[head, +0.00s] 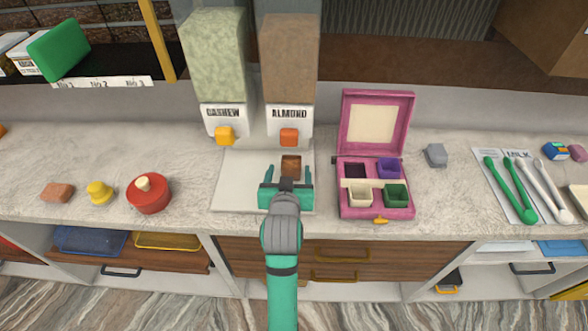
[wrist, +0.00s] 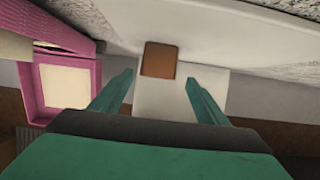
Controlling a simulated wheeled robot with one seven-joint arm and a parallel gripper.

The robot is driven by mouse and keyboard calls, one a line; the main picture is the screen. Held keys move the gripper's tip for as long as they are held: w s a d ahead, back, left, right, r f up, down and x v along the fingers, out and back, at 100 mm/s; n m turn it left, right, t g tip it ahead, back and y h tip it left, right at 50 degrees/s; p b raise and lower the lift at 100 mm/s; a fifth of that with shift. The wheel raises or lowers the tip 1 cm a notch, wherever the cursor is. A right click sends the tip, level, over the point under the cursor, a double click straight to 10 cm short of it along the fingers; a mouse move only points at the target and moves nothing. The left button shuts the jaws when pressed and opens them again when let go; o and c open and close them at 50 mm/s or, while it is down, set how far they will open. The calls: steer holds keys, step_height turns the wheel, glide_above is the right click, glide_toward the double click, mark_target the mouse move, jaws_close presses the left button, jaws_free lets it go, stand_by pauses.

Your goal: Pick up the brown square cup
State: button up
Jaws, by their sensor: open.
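The brown square cup (head: 291,162) stands on the pale board (head: 232,190) below the almond dispenser's orange spout. It also shows in the wrist view (wrist: 160,58), centred between the fingers and just beyond their tips. My gripper (head: 287,173) is open, its teal fingers spread to either side of the cup's line. The fingers also show in the wrist view (wrist: 160,78), with no visible contact on the cup. The lower part of the cup is partly hidden by my gripper in the head view.
The cashew dispenser (head: 216,60) and almond dispenser (head: 289,60) rise behind the board. A pink open box (head: 342,206) with several small cups stands close on the right. A red lidded pot (head: 150,198) is at left. Counter left of the board is partly clear.

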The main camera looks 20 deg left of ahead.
mark_target(291, 159)
steer(key=shift+w+a+f, duration=0.1)
steer(key=shift+w+a, duration=0.05)
steer(key=shift+a, duration=0.1)
steer(key=shift+d+x, duration=0.2)
steer(key=shift+x, duration=1.15)
steer(key=shift+d+x, duration=0.25)
steer(key=shift+x, duration=1.05)
steer(key=shift+w+d, duration=0.15)
steer(key=c, duration=0.9)
steer(key=shift+a, duration=0.25)
steer(key=c, duration=0.4)
steer(key=shift+o, duration=0.2)
steer(key=shift+r, duration=0.25)
